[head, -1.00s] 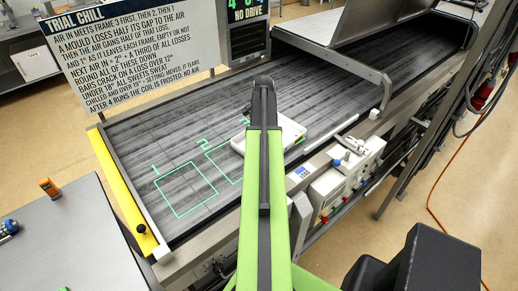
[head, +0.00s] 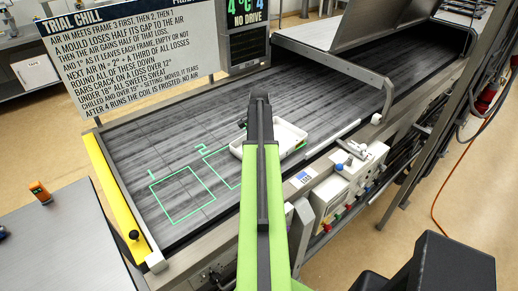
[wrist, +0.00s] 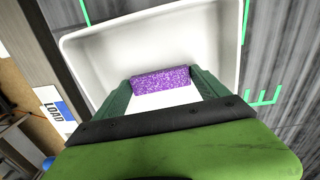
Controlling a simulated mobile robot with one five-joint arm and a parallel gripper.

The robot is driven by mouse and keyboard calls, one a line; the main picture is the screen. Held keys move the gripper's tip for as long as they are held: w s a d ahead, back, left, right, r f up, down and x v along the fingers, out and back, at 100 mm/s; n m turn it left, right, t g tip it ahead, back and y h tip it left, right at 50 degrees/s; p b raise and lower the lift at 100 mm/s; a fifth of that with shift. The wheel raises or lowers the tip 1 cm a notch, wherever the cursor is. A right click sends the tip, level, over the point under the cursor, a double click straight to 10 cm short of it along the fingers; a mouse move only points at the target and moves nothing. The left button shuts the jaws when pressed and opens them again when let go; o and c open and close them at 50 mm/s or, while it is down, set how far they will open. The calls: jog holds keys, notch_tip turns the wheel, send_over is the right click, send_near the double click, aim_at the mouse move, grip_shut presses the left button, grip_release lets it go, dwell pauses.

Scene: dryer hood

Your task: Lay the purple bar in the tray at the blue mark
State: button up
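A shallow white tray (head: 289,132) lies on the dark belt, partly hidden behind my arm; it fills the middle of the wrist view (wrist: 215,28). The purple speckled bar (wrist: 161,78) shows between my fingertips, over the tray's inside. My gripper (wrist: 161,80) has a dark green finger at each end of the bar and looks shut on it. I cannot tell whether the bar touches the tray floor. A blue mark with LOAD (wrist: 57,108) is on the machine edge beside the tray; a blue label (head: 303,176) shows there in the head view.
Green numbered frames (head: 182,194) are drawn on the belt (head: 130,150), and the near left ones are empty. A yellow strip (head: 112,190) edges the belt's left end. A metal hood (head: 375,25) covers the far end. A control box (head: 345,175) is at the front.

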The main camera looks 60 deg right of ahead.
jog(key=shift+o, duration=1.3)
notch_tip(320, 180, up, 12)
jog(key=p, duration=1.2)
jog(key=shift+r, duration=0.2)
